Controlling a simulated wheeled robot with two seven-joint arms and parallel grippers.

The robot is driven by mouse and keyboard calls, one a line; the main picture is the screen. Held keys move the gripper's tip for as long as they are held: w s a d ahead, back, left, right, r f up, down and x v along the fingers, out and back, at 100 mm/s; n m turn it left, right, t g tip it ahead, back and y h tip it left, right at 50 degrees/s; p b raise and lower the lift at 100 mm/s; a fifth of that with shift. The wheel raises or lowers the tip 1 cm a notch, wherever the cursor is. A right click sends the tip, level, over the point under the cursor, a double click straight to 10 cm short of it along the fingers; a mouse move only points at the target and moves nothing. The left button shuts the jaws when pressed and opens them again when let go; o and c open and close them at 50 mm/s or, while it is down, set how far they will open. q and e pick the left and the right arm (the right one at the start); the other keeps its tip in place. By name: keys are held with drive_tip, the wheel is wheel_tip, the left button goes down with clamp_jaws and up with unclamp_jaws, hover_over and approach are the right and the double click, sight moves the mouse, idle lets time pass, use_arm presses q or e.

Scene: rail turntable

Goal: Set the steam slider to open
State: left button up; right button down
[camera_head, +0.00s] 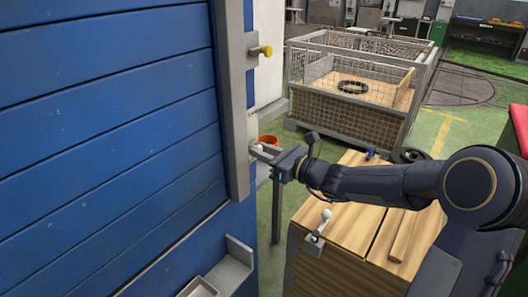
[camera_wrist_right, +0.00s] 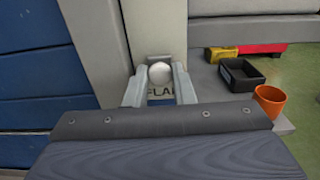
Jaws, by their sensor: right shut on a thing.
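My right gripper (camera_head: 265,152) reaches in from the right to the edge of the blue-panelled cabin (camera_head: 110,130). In the right wrist view its two fingers (camera_wrist_right: 159,88) stand either side of a white round knob (camera_wrist_right: 160,73) and are shut on it. A yellow knob (camera_head: 264,51) sticks out on a grey bracket higher on the same edge. I cannot read any label for steam, so I cannot tell which control is the steam slider. My left gripper is not in view.
A wooden box (camera_head: 345,225) with a white-knobbed lever (camera_head: 325,215) stands below my right arm. A wire-mesh crate (camera_head: 350,110) is behind. An orange cup (camera_wrist_right: 271,100), a black tray (camera_wrist_right: 240,74) and a yellow bin (camera_wrist_right: 220,54) lie right of the gripper.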

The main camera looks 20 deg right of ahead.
wheel_tip(320, 180, up, 5)
drive_tip(key=p, duration=0.3)
drive_tip(key=shift+f, duration=0.15)
drive_tip(key=c, duration=1.2)
unclamp_jaws()
approach(251, 131)
drive_tip(key=shift+v, duration=1.1)
drive_tip(key=shift+s+a, duration=0.1)
drive_tip(key=shift+a, duration=0.05)
